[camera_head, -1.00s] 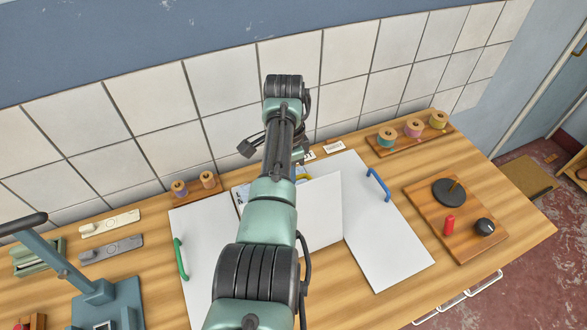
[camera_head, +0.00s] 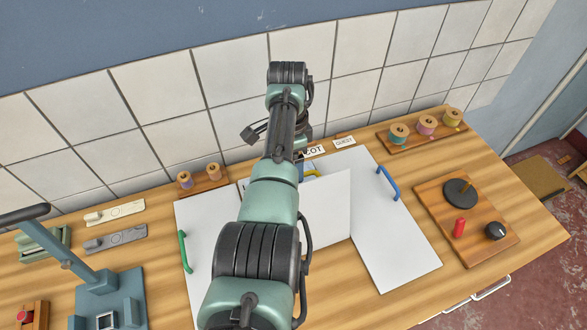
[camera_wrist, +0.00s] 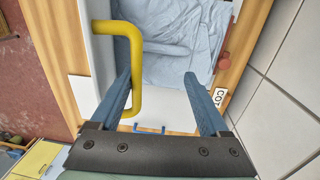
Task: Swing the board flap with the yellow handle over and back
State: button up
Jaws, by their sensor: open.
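In the wrist view the yellow handle (camera_wrist: 136,75) is a thick bent bar left of centre. My gripper (camera_wrist: 157,76) is open, with two blue fingers. The left fingertip overlaps the inner side of the handle in the picture; I cannot tell if they touch. The right finger is well apart from the handle. Pale blue cloth (camera_wrist: 178,45) lies beyond the fingers.
A panel with a green handle (camera_head: 184,251) is at left and one with a blue handle (camera_head: 388,183) at right. Spools (camera_head: 426,124) stand at the back right. A wooden board with knobs (camera_head: 467,222) lies at right. A tiled wall (camera_head: 235,70) closes the back.

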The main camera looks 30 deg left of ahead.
jog(key=shift+w+a+r, duration=0.1)
jog(key=shift+w+a, duration=0.05)
jog(key=shift+a, duration=0.2)
jog(key=shift+r, duration=0.1)
notch_tip(320, 180, up, 13)
jog(key=p, duration=0.2)
jog(key=shift+w, duration=0.15)
jog(key=shift+f, duration=0.35)
dwell(0.6)
